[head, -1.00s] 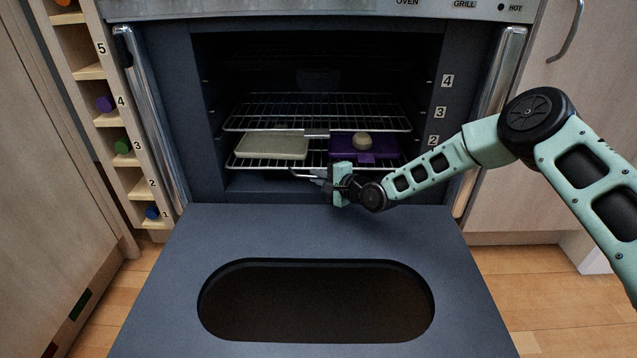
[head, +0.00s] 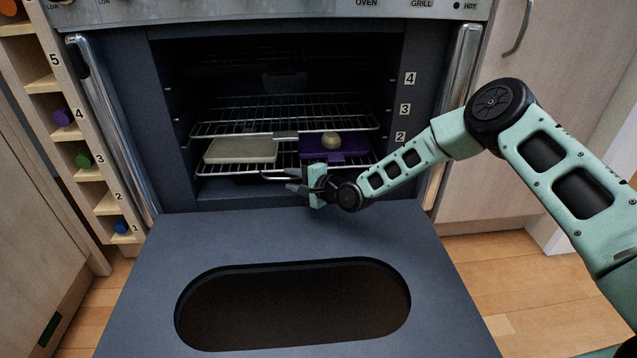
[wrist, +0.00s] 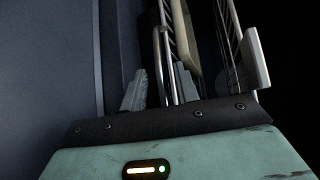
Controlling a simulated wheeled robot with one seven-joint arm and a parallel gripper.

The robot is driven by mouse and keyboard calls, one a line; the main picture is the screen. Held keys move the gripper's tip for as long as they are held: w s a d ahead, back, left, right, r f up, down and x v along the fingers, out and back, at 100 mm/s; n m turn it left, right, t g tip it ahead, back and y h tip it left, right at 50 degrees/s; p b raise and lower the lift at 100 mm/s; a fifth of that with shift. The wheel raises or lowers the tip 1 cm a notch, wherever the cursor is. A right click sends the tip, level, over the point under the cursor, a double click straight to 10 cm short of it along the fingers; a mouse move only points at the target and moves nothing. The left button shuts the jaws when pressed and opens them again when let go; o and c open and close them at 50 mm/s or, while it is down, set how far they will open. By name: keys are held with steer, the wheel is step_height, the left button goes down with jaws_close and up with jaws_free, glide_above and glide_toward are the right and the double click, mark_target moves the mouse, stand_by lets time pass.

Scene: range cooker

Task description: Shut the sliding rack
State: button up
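The lower wire rack (head: 228,170) sits in the open oven, its front near the cavity mouth. It carries a pale flat slab (head: 240,150) at left and a purple board (head: 335,157) with a small round beige item (head: 331,140) at right. The upper rack (head: 250,118) is above it, with a small grey tab at its front. My gripper (head: 288,180) is at the lower rack's front edge. In the wrist view my gripper (wrist: 160,86) has its fingers apart, with a thin metal rack bar (wrist: 166,62) between them. Whether they touch it is unclear.
The oven door (head: 300,236) is folded down flat in front, under my gripper. Long metal handles (head: 112,125) stand on both sides of the opening. A wooden holder with numbered slots (head: 95,165) is at left. A cupboard is at right.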

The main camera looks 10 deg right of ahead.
steer(key=p+v, duration=0.7)
steer(key=v, duration=0.9)
